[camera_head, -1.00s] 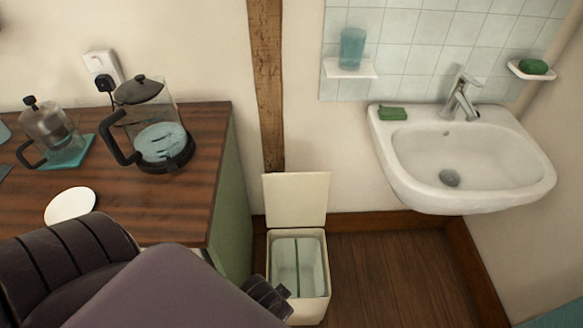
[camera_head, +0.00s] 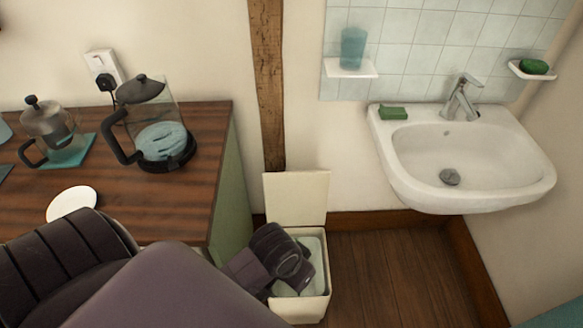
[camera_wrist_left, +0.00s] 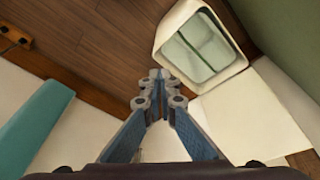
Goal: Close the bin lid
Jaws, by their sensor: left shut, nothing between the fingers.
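The small cream bin (camera_head: 312,308) stands on the floor between the counter and the sink. Its square lid (camera_head: 297,197) stands upright, open against the wall. My left arm reaches in from the left, and its wrist covers part of the bin's opening in the head view. In the left wrist view my left gripper (camera_wrist_left: 157,84) is shut and empty. Its fingertips are beside the rim of the bin (camera_wrist_left: 160,48) in that picture, with the raised lid (camera_wrist_left: 257,112) to their right. I cannot tell whether they touch anything. My right gripper is not in view.
The wooden counter (camera_head: 200,205) with its green side (camera_head: 233,215) is close left of the bin. It holds a glass kettle (camera_head: 155,125), a glass press (camera_head: 47,130) and a white disc (camera_head: 72,204). The sink (camera_head: 465,165) hangs at right. The floor (camera_head: 385,270) right of the bin is clear.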

